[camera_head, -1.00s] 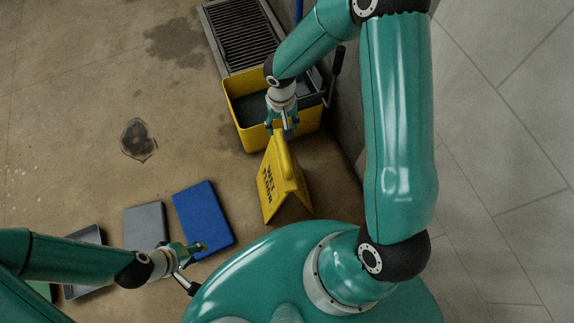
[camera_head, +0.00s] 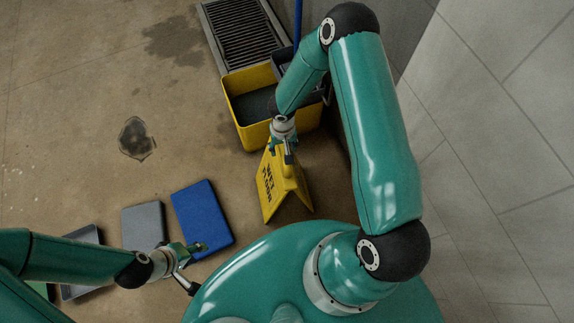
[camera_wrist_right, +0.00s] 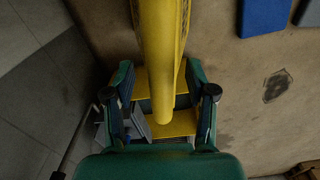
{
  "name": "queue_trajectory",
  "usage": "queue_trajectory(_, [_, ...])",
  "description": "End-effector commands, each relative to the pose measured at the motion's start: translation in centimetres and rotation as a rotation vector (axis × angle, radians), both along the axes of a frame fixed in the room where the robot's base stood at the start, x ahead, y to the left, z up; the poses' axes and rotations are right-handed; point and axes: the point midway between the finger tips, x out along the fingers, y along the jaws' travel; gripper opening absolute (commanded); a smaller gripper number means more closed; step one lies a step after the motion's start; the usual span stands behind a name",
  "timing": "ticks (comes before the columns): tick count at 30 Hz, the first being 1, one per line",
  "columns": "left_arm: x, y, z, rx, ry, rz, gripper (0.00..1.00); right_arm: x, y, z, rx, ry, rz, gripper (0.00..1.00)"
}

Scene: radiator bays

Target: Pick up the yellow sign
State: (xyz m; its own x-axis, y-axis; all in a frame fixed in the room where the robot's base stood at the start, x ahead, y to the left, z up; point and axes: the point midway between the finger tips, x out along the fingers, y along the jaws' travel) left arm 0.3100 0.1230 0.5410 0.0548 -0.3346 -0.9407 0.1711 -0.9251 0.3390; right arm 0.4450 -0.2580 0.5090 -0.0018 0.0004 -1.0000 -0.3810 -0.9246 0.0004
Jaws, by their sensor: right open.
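The yellow sign (camera_head: 284,188), marked "wet floor", stands upright like a tent on the floor in front of the yellow bucket. My right gripper (camera_head: 282,154) is over the sign's top end. In the right wrist view the sign's rounded top ridge (camera_wrist_right: 161,60) runs between the two fingers of my right gripper (camera_wrist_right: 160,100). Those fingers are spread, with a gap on each side of the ridge. My left gripper (camera_head: 196,248) is low at the left, beside the blue slab; its jaw opening is too small to make out.
A yellow mop bucket (camera_head: 255,135) stands just behind the sign, close to the right arm. A floor grate (camera_head: 238,35) lies beyond it. A blue slab (camera_head: 202,212), a grey slab (camera_head: 145,226) and a dark tray (camera_head: 82,262) lie at left. A tiled wall (camera_head: 480,130) bounds the right.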

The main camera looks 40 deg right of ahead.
Motion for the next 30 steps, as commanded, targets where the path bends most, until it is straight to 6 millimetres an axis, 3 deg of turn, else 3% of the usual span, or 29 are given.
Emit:
queue_trajectory(3, [0.0,0.0,-0.16,0.0,0.0,0.0,0.4,-0.02,0.01,-1.19,0.0,0.0,0.0,0.56])
queue_trajectory(11, [0.0,0.0,-0.15,0.0,0.0,0.0,0.4,0.02,-0.01,-1.34,0.0,-0.001,-0.001,0.56])
queue_trajectory(21, [0.0,0.0,-0.15,0.0,0.0,0.0,0.4,0.01,-0.02,-1.32,0.0,-0.001,-0.001,0.0])
queue_trajectory(30, [0.0,0.0,-0.13,0.0,0.0,0.0,0.4,0.07,-0.07,-1.24,-0.001,-0.003,-0.002,0.0])
